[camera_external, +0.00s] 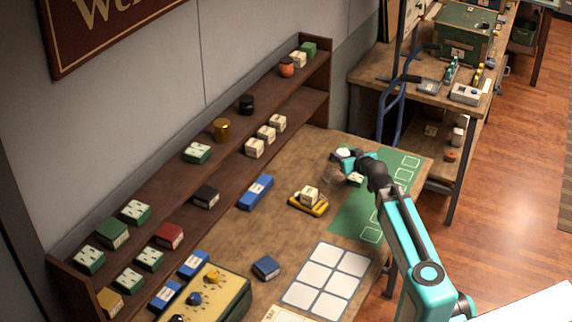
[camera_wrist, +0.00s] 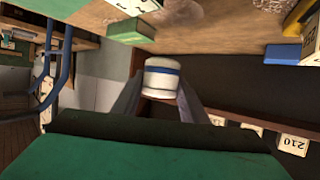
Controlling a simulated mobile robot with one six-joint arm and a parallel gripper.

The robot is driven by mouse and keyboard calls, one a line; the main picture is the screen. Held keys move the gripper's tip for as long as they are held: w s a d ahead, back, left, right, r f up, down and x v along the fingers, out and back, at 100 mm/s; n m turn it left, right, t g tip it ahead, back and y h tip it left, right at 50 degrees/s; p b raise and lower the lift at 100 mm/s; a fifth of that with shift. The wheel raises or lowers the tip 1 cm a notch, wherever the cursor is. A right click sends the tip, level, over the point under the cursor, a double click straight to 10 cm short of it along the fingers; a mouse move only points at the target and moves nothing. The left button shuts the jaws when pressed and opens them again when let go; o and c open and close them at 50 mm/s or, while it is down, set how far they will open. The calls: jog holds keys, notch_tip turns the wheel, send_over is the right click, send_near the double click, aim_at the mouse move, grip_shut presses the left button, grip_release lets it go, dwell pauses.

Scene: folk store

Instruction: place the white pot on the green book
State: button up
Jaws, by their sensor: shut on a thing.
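My gripper (camera_wrist: 162,92) is shut on the white pot (camera_wrist: 162,74), which has a blue band and sits between the fingers. In the external view the white pot (camera_external: 343,153) shows at my gripper (camera_external: 346,160), above the far end of the table. A green book (camera_wrist: 131,32) lies on the table in the wrist view, up and left of the pot and apart from it. A small green-and-white item (camera_external: 356,180) below my gripper in the external view may be that book; my arm partly hides it.
A brown round object (camera_external: 333,173) stands close to my gripper. A yellow scale-like stand with a white block (camera_external: 309,196) is nearby on the table. A green mat (camera_external: 352,216) lies under my arm. A long shelf (camera_external: 318,100) with books and boxes runs along the wall.

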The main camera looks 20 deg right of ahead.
jog(key=shift+s+d+f+p, duration=0.2)
jog(key=shift+d+p, duration=0.35)
jog(key=shift+p, duration=1)
jog(key=shift+s+d+f+p, duration=0.15)
jog(key=shift+d+p, duration=0.35)
jog(key=shift+p, duration=1)
jog(key=p, duration=0.2)
jog(key=d+h+p, duration=0.1)
jog(key=p, duration=0.2)
jog(key=shift+s+d+f+m, duration=0.25)
jog(key=shift+s+f+m, duration=0.15)
jog(key=d+p, duration=0.1)
jog(key=p, duration=0.2)
jog(key=shift+s+d+r+p, duration=0.1)
jog(key=shift+s+r+p, duration=0.05)
jog(key=shift+s+p, duration=0.25)
jog(key=shift+s+d+r+p, duration=0.1)
jog(key=shift+d+r+p, duration=0.2)
jog(key=shift+p, duration=0.25)
jog(key=shift+w+a+f+b, duration=0.1)
jog(key=shift+w+b, duration=0.1)
jog(key=shift+b, duration=0.4)
jog(key=shift+w+f+b, duration=0.1)
jog(key=shift+w+b, duration=0.15)
jog(key=shift+b, duration=0.5)
jog(key=shift+w+b, duration=0.25)
jog(key=shift+b, duration=0.5)
jog(key=w+b, duration=0.1)
jog(key=b, duration=0.4)
jog(key=shift+w, duration=0.15)
